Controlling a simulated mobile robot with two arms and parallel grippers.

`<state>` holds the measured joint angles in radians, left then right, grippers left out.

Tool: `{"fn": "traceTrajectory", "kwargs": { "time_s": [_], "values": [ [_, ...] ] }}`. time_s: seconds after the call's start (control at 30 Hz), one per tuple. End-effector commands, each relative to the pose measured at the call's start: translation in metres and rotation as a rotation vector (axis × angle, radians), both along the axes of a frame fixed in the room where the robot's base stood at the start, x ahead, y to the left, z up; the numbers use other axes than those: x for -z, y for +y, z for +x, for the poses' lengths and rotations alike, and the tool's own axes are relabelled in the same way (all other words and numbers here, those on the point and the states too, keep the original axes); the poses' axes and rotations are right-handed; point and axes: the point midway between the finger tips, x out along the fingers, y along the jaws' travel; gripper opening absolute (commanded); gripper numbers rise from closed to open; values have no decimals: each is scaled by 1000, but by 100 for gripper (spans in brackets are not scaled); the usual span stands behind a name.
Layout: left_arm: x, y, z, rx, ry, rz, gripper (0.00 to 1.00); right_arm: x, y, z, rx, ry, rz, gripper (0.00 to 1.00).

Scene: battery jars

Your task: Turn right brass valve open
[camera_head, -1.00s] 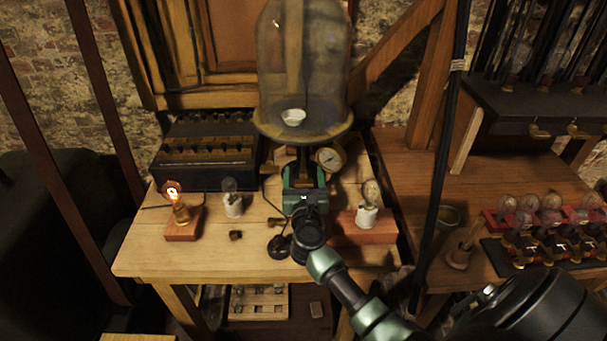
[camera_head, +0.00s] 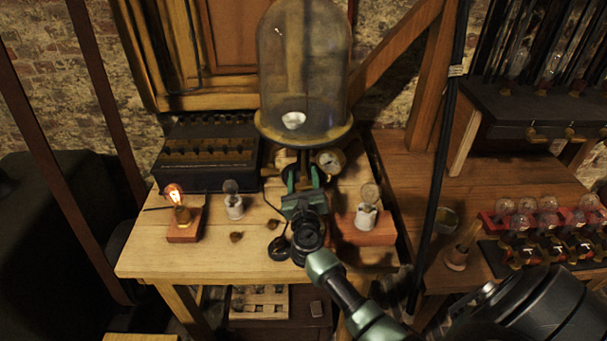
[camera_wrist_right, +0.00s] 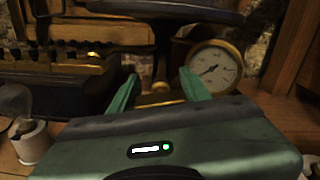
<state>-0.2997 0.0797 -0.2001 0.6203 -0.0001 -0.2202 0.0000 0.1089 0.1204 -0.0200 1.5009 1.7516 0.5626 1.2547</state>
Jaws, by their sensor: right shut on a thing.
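The glass bell jar (camera_head: 303,70) stands on a round brass-edged plate (camera_head: 262,129) at the back of the table, with a small white dish inside. My right gripper (camera_head: 303,179) reaches in below the plate, and its body covers much of the fitting there. In the right wrist view the green fingers (camera_wrist_right: 158,90) stand on both sides of a small brass valve part (camera_wrist_right: 161,88) under the plate, and they are shut on it. How far the valve is turned cannot be told. My left gripper is not in view.
A round gauge (camera_head: 330,161) sits close to the right of my fingers. A lit bulb on a red block (camera_head: 185,232) and an unlit bulb (camera_head: 233,206) stand left; another bulb stands on a red block (camera_head: 374,236) right. A dark slotted box (camera_head: 207,158) stands at the back left.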

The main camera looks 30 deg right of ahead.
Motion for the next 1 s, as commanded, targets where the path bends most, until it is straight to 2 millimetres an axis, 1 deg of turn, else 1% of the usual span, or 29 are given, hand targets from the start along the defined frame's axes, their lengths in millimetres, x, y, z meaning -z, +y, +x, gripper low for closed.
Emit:
{"fn": "traceTrajectory", "kwargs": {
  "time_s": [0.03, 0.3, 1.0],
  "values": [
    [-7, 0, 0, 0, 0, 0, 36, -2, 1, 0, 1, 24, -34, 7],
    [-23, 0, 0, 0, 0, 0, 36, -2, 1, 1, 1, 160, -255, 7],
    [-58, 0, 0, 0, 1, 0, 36, 2, 3, 2, -2, 504, -818, 7]
  ]
}}
